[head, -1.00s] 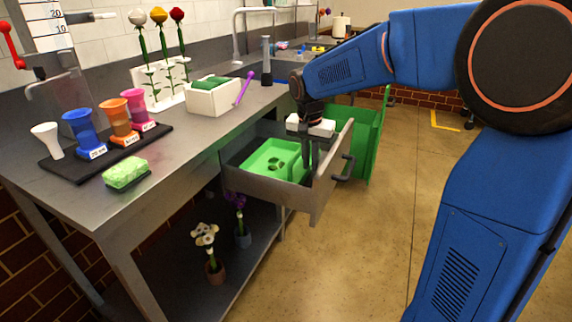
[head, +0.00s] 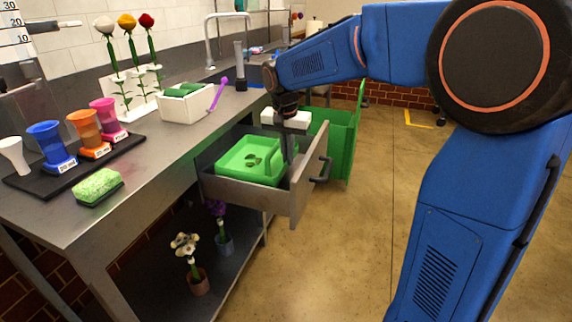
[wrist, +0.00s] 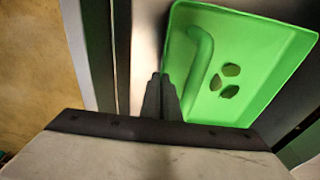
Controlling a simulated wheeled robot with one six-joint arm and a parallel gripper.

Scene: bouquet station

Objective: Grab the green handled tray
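The green tray (head: 240,172) is at the open drawer, its rim above the drawer's near wall, and holds a few dark leaf-like pieces. In the wrist view the tray (wrist: 265,50) fills the upper right, with its curved green handle (wrist: 203,50) along the left side. My gripper (head: 288,152) points down at the tray's right side. The exact contact is partly hidden.
The open grey drawer (head: 245,194) surrounds the tray, with a dark pull handle (head: 322,170) on its front. A green bin (head: 340,145) stands behind. Funnels, a sponge (head: 98,187) and a white box (head: 187,105) are on the counter. The floor at right is clear.

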